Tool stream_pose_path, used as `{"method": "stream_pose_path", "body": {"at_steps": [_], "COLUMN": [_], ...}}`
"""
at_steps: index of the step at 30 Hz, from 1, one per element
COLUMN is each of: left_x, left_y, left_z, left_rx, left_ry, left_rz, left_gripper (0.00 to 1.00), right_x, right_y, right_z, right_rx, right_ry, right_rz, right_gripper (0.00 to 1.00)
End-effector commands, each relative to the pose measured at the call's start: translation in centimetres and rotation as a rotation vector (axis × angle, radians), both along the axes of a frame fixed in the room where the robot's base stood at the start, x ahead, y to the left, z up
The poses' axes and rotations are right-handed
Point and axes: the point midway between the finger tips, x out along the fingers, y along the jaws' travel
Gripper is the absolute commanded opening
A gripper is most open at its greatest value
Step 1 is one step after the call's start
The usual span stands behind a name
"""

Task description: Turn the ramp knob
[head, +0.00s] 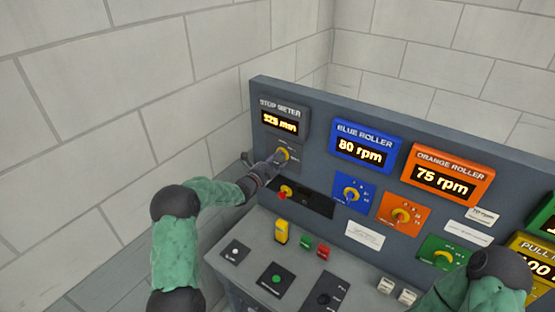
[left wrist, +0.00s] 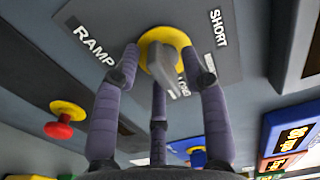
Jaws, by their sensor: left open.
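The ramp knob (head: 281,153) is on the upright panel, below the stop meter display, in the head view. In the left wrist view the knob (left wrist: 161,53) has a yellow round base and a grey handle. The words RAMP and SHORT are on the dark plate around it, with another word partly hidden by the handle. My left gripper (head: 272,163) is at the knob. In the left wrist view its fingers (left wrist: 163,66) are open, with the handle between them; I cannot tell whether they touch it. My right arm shows at the lower right, but its gripper is out of view.
The stop meter (head: 281,121) reads about 325 mm. A red knob with a yellow base (head: 286,191) sits just below my left gripper. Blue (head: 350,195) and orange (head: 402,216) knob plates are to the right. A desk with buttons (head: 276,278) juts out below.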

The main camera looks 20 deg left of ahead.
Motion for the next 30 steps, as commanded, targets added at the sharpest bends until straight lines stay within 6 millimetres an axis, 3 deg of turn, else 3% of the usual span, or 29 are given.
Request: {"method": "stream_pose_path", "body": {"at_steps": [11,15,16,23,30], "left_x": [0.3,0.3,0.3,0.3,0.3], "left_y": [-0.1,-0.1,-0.1,-0.1,-0.1], "left_z": [0.0,0.0,0.0,-0.1,-0.3], "left_rx": [-0.001,0.000,0.000,-0.005,-0.068], "left_ry": [0.000,0.000,0.000,0.002,0.025], "left_rz": [0.000,0.000,0.000,0.000,0.001], "left_gripper": [0.44,0.04,0.00,0.00,0.00], "right_x": [0.0,0.0,0.0,0.0,0.0], "right_y": [0.0,0.0,0.0,0.0,0.0], "right_z": [0.1,0.1,0.1,-0.1,-1.7], "right_rx": [0.000,0.000,0.000,0.000,0.000], "right_ry": [0.000,0.000,0.000,0.000,0.000], "right_rz": [0.000,0.000,0.000,0.000,0.000], "right_gripper": [0.40,0.40,0.40,0.40,0.40]}}
